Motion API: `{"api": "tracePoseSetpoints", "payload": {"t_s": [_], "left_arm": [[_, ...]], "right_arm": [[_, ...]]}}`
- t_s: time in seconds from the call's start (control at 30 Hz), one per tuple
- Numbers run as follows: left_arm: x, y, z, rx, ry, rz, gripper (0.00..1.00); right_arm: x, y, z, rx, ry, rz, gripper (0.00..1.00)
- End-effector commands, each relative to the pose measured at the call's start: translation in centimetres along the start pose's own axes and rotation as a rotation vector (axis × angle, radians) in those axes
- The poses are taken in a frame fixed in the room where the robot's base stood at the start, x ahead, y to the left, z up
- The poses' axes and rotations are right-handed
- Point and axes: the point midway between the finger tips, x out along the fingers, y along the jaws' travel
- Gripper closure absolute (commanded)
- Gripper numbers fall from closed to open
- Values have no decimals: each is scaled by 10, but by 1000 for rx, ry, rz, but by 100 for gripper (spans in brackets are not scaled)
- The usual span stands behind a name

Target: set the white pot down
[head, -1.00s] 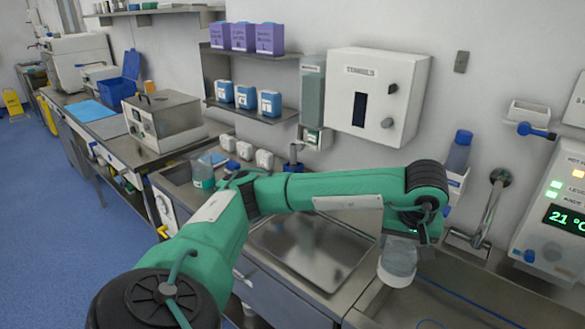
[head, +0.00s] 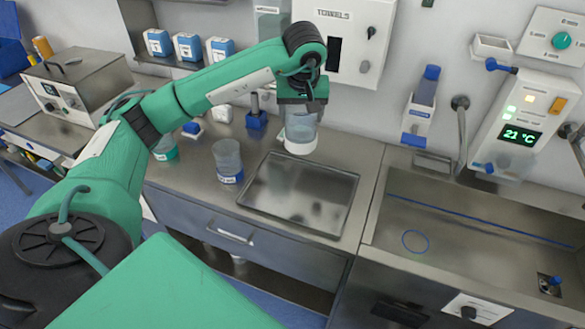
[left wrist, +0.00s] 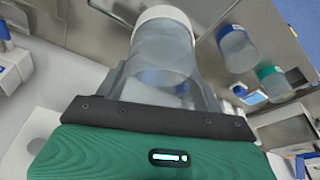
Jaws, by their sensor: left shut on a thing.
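The white pot (head: 301,133) is a clear, see-through jar with a white band at its lower end. My left gripper (head: 302,103) points down and is shut on its upper part. In the head view the pot hangs upright at the back edge of the metal tray (head: 262,204); I cannot tell whether it touches anything below. In the left wrist view the pot (left wrist: 163,50) sits between the fingers, its white end away from the gripper. My right gripper is not in view.
A blue-banded jar (head: 228,160) stands left of the tray, and a green-banded jar (head: 166,148) farther left. A blue stand (head: 256,119) is behind. The sink (head: 450,225) lies to the right. The tray is bare.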

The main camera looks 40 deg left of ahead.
Motion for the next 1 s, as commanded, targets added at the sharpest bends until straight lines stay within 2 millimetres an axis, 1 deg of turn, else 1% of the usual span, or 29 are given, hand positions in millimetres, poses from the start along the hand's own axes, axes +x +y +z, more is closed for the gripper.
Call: {"api": "tracePoseSetpoints", "payload": {"t_s": [0.03, 0.5, 0.63, 0.87, 1.0], "left_arm": [[8, -1, 4, 2, -5, -4, 59], [104, 0, 30, 1, -5, -3, 59], [122, 0, 35, 0, -2, -1, 59], [136, 0, 38, 1, -1, 0, 59], [152, 0, 44, 1, -4, -1, 59]], "right_arm": [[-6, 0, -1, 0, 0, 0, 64], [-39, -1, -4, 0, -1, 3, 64], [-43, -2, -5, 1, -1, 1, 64], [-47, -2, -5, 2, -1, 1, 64], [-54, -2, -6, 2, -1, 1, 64]]}}
